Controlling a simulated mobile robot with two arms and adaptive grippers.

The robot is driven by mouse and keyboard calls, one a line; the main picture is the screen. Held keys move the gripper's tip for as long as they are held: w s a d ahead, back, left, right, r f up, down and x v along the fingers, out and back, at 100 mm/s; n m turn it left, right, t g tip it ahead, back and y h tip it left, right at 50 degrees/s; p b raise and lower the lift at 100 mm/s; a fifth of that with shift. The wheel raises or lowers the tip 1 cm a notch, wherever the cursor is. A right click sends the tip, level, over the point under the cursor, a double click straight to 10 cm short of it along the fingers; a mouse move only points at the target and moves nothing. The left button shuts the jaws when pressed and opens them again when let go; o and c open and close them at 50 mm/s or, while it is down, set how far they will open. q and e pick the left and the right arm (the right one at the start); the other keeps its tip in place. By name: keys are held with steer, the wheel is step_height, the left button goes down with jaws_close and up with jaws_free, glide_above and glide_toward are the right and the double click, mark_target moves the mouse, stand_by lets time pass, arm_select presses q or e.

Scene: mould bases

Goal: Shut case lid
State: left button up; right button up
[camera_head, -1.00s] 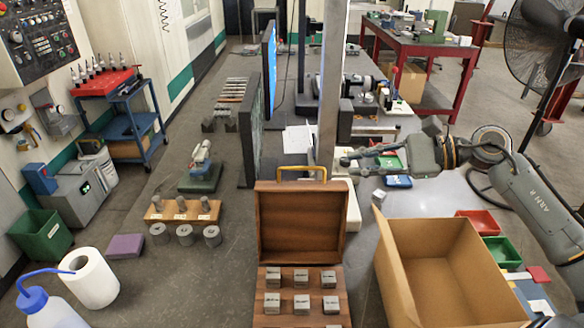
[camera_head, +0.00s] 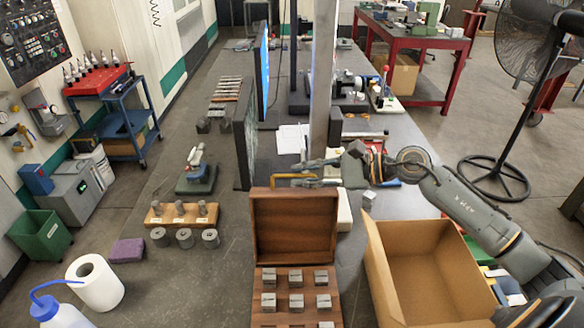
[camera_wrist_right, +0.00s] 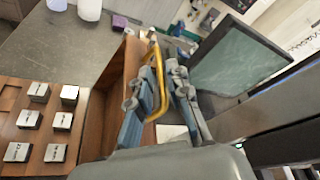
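The wooden case stands open on the table, its lid (camera_head: 294,228) upright behind the base (camera_head: 283,284). The base holds several metal blocks in rows. A yellow handle (camera_head: 284,177) is on the lid's top edge, partly hidden by my right gripper (camera_head: 300,173). In the right wrist view, the handle (camera_wrist_right: 163,95) lies between the two fingers of the right gripper (camera_wrist_right: 162,105). The fingers look spread, with space around the handle; contact is not clear. My left gripper is not in view.
An open cardboard box (camera_head: 425,262) stands right of the case. A dark panel (camera_head: 247,145) and a grey post (camera_head: 321,80) stand behind the lid. Left of the case are a wooden block holder (camera_head: 182,215) and several metal cylinders.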

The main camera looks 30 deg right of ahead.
mark_target(297, 176)
steer(key=shift+p+x, duration=0.6)
steer(key=shift+x, duration=1)
jaws_close()
